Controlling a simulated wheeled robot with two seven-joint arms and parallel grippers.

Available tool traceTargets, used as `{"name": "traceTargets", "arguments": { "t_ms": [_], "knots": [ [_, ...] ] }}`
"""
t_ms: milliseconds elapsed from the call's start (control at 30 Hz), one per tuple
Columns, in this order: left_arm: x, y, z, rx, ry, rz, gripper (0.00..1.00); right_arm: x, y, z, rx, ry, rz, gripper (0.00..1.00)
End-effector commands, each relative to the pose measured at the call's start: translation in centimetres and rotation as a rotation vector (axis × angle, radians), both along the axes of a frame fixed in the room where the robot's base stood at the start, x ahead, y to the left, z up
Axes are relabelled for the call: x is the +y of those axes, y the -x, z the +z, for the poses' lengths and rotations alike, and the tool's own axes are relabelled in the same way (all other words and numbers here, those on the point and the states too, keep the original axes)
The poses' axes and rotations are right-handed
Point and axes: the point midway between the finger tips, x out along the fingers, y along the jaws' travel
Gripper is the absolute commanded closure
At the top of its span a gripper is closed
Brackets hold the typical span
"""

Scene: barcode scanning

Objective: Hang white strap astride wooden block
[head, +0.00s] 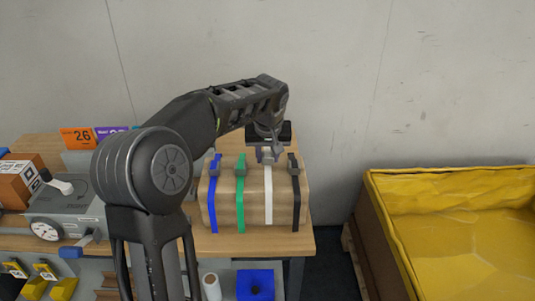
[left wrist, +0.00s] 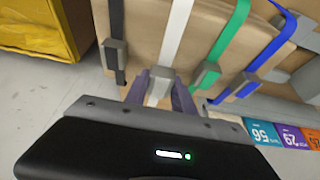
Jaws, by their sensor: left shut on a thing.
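The wooden block (head: 254,205) sits on the wooden table and shows up close in the left wrist view (left wrist: 148,20). The white strap (head: 268,195) hangs down the block's front face, between the green strap (head: 240,195) and the black strap (head: 295,195). My left gripper (head: 267,155) is over the block's top and shut on the white strap's buckle end. In the left wrist view the two purple-grey fingers (left wrist: 160,90) flank the pale buckle, with the white strap (left wrist: 178,32) running away from it. My right gripper is not in view.
A blue strap (head: 213,195) is at the block's left. Grey buckles of the neighbouring straps stand close to my fingers. A grey machine (head: 62,205) and cardboard box (head: 20,180) are at the left. A yellow-lined bin (head: 450,220) stands right, past a floor gap.

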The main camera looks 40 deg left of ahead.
Motion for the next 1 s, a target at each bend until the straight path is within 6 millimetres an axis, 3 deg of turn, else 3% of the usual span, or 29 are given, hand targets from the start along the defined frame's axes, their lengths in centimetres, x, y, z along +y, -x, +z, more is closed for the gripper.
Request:
{"name": "traceTargets", "arguments": {
  "t_ms": [400,900,933,1000],
  "knots": [
    [0.0,0.0,-3.0,0.000,0.000,0.000,1.00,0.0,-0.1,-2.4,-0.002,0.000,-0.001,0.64],
    [0.0,0.1,-3.7,0.007,0.002,0.000,1.00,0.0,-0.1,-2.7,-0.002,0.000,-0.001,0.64],
    [-0.1,0.1,-3.7,0.008,0.002,0.000,0.67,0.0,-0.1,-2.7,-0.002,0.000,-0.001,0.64],
    [-0.1,0.1,-3.8,0.009,0.003,0.000,0.61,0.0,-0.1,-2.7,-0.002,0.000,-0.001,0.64]
  ]
}}
